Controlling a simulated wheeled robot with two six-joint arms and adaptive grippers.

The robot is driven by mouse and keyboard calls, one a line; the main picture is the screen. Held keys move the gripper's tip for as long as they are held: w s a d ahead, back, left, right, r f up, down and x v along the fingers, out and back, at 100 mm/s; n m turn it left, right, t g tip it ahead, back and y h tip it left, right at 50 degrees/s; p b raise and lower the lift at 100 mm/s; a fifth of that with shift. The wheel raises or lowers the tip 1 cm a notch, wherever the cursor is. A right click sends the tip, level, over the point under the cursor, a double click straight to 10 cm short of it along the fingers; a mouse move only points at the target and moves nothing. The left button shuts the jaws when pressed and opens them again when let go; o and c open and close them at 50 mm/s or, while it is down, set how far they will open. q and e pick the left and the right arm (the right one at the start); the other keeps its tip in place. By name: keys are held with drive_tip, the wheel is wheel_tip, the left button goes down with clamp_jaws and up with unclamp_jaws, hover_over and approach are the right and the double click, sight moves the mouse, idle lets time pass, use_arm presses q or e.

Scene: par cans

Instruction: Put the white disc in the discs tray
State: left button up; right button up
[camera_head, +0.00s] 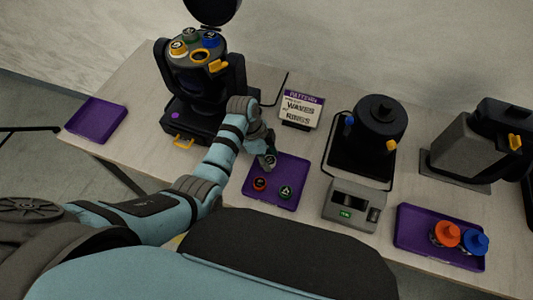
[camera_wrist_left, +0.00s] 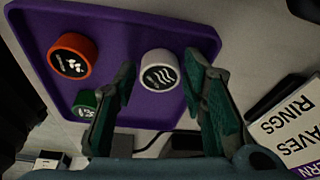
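The white disc (camera_wrist_left: 160,70) with a dark wavy-marked face is on the central purple tray (camera_head: 301,170), near its back left edge. In the head view the white disc (camera_head: 267,161) is just below my left gripper (camera_head: 267,150) and partly covered by it. In the wrist view my left gripper (camera_wrist_left: 161,70) is open, its fingers either side of the disc with small gaps. A red-orange disc (camera_wrist_left: 73,55) and a green disc (camera_wrist_left: 84,102) share the tray; a finger partly hides the green one. My right gripper is not in view.
An empty purple tray (camera_head: 96,120) lies far left. A right tray (camera_head: 412,240) holds orange (camera_head: 447,233) and blue (camera_head: 475,243) pieces. A stage light (camera_head: 200,85) stands behind my arm. A pattern sign (camera_head: 301,108) and a black device (camera_head: 378,122) stand near the central tray.

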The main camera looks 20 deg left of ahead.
use_arm(q)
drive_tip(key=p+v, duration=0.2)
drive_tip(key=v, duration=1)
drive_tip(key=shift+p, duration=0.35)
drive_tip(key=shift+r, duration=0.1)
